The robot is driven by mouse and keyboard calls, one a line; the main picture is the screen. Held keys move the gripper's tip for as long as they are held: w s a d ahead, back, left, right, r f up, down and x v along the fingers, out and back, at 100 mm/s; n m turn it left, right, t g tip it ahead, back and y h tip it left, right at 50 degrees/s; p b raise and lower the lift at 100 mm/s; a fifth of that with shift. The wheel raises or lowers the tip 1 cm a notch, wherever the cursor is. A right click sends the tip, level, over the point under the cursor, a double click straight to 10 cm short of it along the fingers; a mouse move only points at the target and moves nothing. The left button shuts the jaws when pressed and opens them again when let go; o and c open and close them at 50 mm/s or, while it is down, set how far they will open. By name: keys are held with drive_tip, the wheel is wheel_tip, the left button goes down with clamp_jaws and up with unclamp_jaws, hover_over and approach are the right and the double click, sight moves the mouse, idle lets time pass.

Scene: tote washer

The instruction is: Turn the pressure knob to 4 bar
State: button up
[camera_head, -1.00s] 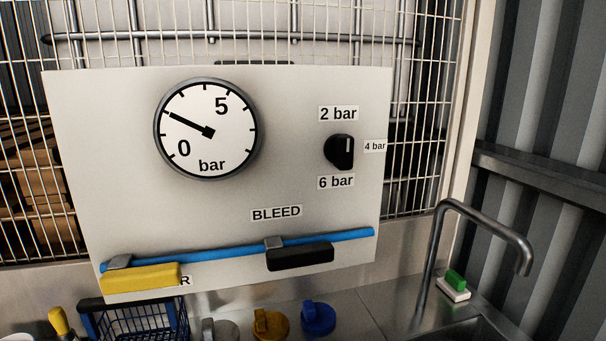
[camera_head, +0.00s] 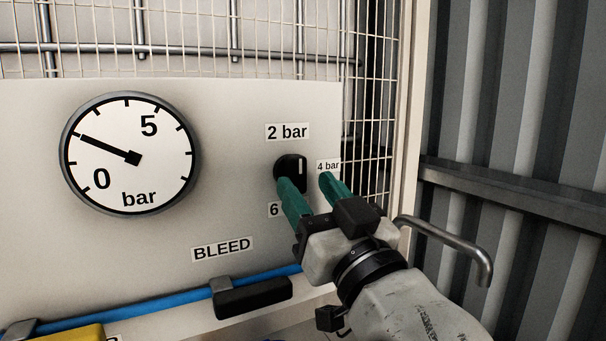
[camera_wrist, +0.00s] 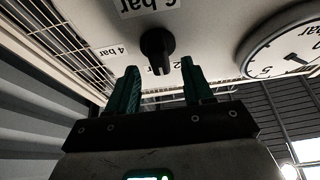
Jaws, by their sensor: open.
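The black pressure knob (camera_head: 291,172) sits on the white panel (camera_head: 235,110), between the "2 bar" label (camera_head: 287,132) above and the partly hidden "6 bar" label (camera_head: 273,210) below. The "4 bar" label (camera_head: 328,166) is to its right. Its white mark is upright, towards "2 bar". My gripper (camera_head: 305,180) is open, its green fingers pointing at the panel. One finger overlaps the knob's lower edge in the head view. In the wrist view the knob (camera_wrist: 157,48) lies ahead of the gap between the fingertips (camera_wrist: 160,70). Contact cannot be told.
A round pressure gauge (camera_head: 130,153) is on the panel's left, its needle pointing up-left between 0 and 5. The "BLEED" label (camera_head: 222,249), a black handle (camera_head: 252,297) and a blue pipe (camera_head: 165,310) are below. A metal tap (camera_head: 450,243) stands right of my arm.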

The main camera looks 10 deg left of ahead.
sight(294, 173)
drive_tip(key=shift+x, duration=1.25)
drive_tip(key=shift+c, duration=0.3)
clamp_jaws()
